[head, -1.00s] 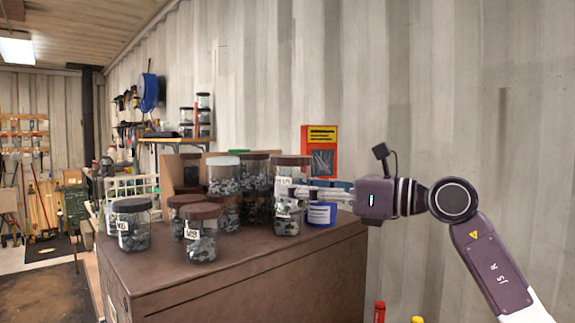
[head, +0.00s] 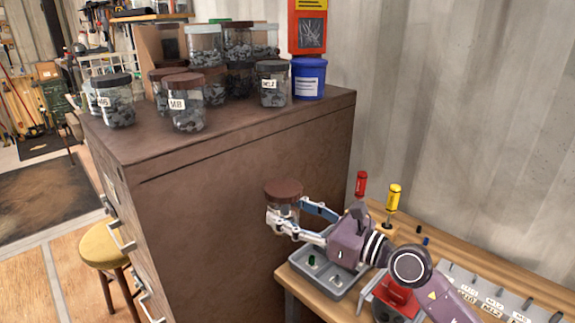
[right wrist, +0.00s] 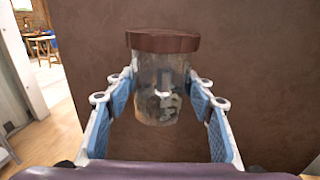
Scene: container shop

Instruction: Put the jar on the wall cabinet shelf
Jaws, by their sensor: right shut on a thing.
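My right gripper (head: 288,213) is shut on a clear jar with a brown lid (head: 284,192). It holds the jar upright in front of the side of the brown drawer cabinet (head: 240,190), below its top and near the workbench. In the right wrist view the jar (right wrist: 160,88) sits between the blue-padded fingers (right wrist: 160,85), its lid above them. Dark bits show dimly inside it. My left gripper is out of view. I cannot tell which surface is the wall cabinet shelf.
Several jars of dark pieces, one brown-lidded jar (head: 186,118) among them, and a blue tub (head: 308,90) crowd the cabinet top. Its front right part is clear. A grey tray (head: 345,283) and red and yellow screwdrivers (head: 393,200) are on the workbench (head: 300,287). A stool (head: 103,245) stands left.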

